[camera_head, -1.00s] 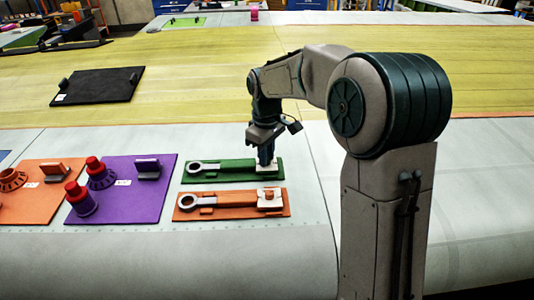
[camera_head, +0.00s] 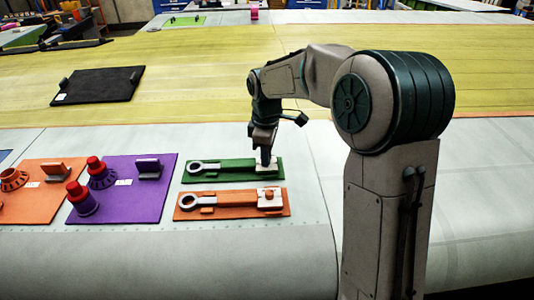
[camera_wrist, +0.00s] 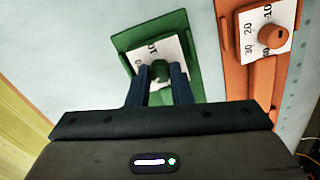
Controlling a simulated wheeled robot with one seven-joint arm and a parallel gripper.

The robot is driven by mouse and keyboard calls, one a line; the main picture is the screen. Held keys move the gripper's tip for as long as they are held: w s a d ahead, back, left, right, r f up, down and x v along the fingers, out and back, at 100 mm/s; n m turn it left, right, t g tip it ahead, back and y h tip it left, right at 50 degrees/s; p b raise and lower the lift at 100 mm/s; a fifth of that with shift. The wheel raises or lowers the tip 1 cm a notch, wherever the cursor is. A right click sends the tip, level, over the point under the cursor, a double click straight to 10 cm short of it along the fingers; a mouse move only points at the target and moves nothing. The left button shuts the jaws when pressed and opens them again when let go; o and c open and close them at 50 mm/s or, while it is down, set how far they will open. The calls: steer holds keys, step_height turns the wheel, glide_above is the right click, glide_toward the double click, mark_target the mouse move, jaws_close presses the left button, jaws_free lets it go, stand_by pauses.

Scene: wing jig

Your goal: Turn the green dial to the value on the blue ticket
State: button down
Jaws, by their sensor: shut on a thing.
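The green board (camera_head: 225,177) lies on the pale near surface, with a grey ring-ended bar along it and a white scale card at its right end. The green dial (camera_wrist: 160,68) shows in the wrist view on this card (camera_wrist: 148,54), between my blue fingers. My gripper (camera_head: 265,162) points down over the card and is shut on the dial. A "10" mark is partly readable on the card; the fingers hide the rest, and I cannot read the dial's setting. I cannot make out a blue ticket in any view.
An orange board (camera_head: 235,205) with a similar bar, card and orange knob (camera_wrist: 271,35) lies close beside the green one. Left of them are a purple board (camera_head: 140,203) with red-topped parts and another orange board (camera_head: 22,205). A black board (camera_head: 105,84) lies farther back.

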steer(key=c, duration=1.6)
jaws_free()
steer(key=shift+o, duration=0.2)
steer(key=shift+r, duration=0.1)
step_height(320, 180, up, 14)
steer(key=b, duration=0.1)
steer(key=shift+s, duration=0.1)
steer(key=s+d+f+m+t, duration=0.1)
steer(key=s+d+f+m, duration=0.2)
steer(key=s, duration=0.5)
steer(key=s+d+f+m+t, duration=0.1)
steer(key=s+d+f+m, duration=0.2)
steer(key=s+m, duration=0.4)
steer(key=s+d+f+m+t, duration=0.1)
steer(key=s+d+f+m, duration=0.3)
steer(key=s, duration=0.6)
steer(key=shift+d+m+t, duration=0.3)
steer(key=shift+d+m, duration=0.2)
steer(key=shift+d, duration=0.3)
